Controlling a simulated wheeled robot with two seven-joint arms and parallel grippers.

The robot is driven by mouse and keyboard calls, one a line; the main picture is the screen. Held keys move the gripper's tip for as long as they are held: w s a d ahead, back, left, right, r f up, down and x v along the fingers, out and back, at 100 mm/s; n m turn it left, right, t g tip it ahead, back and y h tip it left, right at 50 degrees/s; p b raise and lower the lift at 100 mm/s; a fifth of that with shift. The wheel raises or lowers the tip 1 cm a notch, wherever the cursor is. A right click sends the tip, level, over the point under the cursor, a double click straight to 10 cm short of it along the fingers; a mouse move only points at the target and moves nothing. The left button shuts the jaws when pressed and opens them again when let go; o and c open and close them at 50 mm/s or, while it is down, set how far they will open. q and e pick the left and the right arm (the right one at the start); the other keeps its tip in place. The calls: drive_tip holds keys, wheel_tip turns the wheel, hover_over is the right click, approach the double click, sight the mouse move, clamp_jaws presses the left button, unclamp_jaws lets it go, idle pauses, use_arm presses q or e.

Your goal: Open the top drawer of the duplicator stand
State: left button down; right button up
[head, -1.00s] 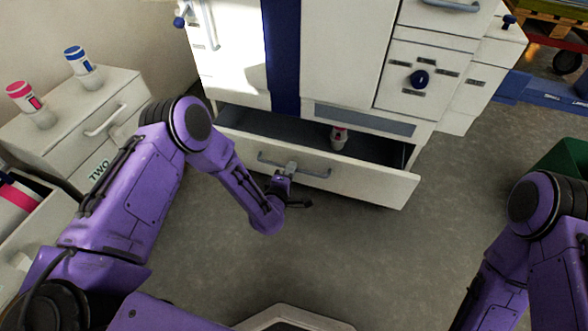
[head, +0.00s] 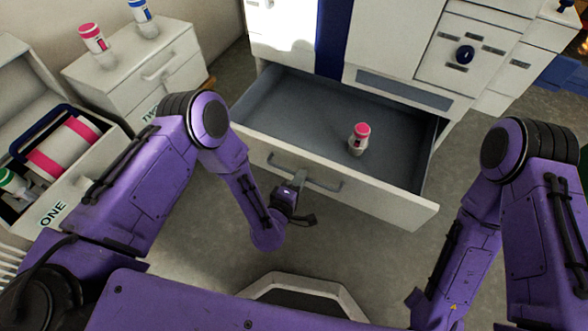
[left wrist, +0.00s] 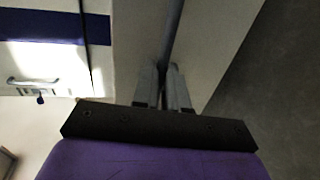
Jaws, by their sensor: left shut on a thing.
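The white duplicator stand (head: 440,99) fills the upper middle of the head view. A wide grey-lined drawer (head: 300,105) at its base stands far out. A bottle with a pink cap (head: 359,139) stands upright inside it. My left gripper (head: 298,179) is shut on the drawer's bar handle (head: 325,184), left of its middle. In the left wrist view the fingers (left wrist: 163,85) close around the handle bar (left wrist: 173,35). My right arm shows at the right of the head view; its gripper is not visible.
At the left, a small white cabinet (head: 150,75) carries a pink-capped bottle (head: 93,39) and a blue-capped bottle (head: 142,14). Grey floor (head: 350,245) is clear before the drawer.

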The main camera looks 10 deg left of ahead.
use_arm(q)
drive_tip(key=shift+s+a, duration=0.1)
drive_tip(key=shift+s, duration=0.1)
drive_tip(key=c, duration=1.2)
unclamp_jaws()
drive_tip(key=shift+s, duration=0.1)
drive_tip(key=p+v, duration=0.3)
drive_tip(key=v, duration=0.7)
drive_tip(key=shift+s+a, duration=0.15)
